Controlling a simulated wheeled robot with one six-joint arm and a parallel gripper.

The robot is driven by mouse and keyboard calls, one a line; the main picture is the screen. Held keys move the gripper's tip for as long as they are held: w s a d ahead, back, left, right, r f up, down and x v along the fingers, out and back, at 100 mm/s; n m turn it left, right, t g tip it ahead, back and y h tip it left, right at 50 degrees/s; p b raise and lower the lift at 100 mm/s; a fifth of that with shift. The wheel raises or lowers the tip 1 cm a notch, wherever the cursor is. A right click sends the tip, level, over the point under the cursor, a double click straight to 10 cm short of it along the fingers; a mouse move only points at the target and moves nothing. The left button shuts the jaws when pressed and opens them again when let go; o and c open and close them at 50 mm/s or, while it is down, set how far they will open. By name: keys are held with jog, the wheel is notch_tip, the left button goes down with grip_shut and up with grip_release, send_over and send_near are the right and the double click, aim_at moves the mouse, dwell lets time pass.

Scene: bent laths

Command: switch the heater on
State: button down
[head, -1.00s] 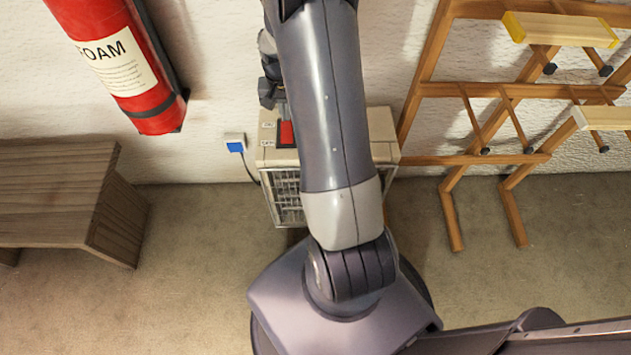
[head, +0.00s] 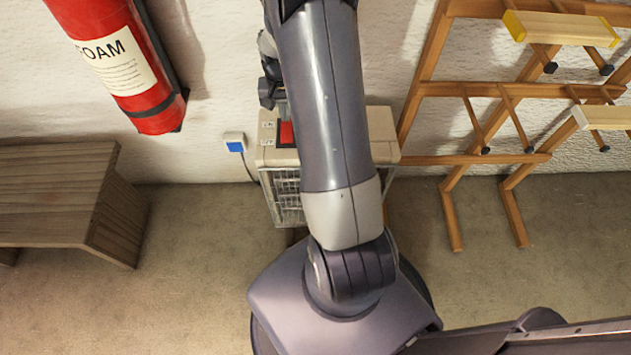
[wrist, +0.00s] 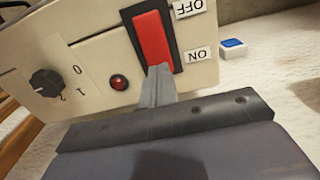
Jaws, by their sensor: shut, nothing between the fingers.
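The heater (head: 275,155) is a beige box with a wire grille, standing against the wall behind my arm, which hides much of it. Its red rocker switch (head: 287,133) is on the top panel.
A dial (wrist: 47,83) marked 0, 1, 2 is on the same panel. A wall socket with a blue face (head: 235,143) has a cable running towards the heater. A red extinguisher (head: 120,60) and wooden bench (head: 60,190) are left; a wooden rack (head: 470,90) is right.

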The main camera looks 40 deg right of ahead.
jog(key=shift+f+b, duration=0.55)
jog(key=shift+f, duration=0.35)
jog(key=shift+r, duration=0.15)
jog(key=shift+r+p, duration=2.75)
jog(key=shift+r, duration=0.7)
jog(key=shift+f, duration=0.15)
notch_tip(320, 180, down, 7)
jog(key=b, duration=0.5)
jog(key=shift+b, duration=0.35)
jog(key=shift+r, duration=0.2)
jog(key=shift+r, duration=0.1)
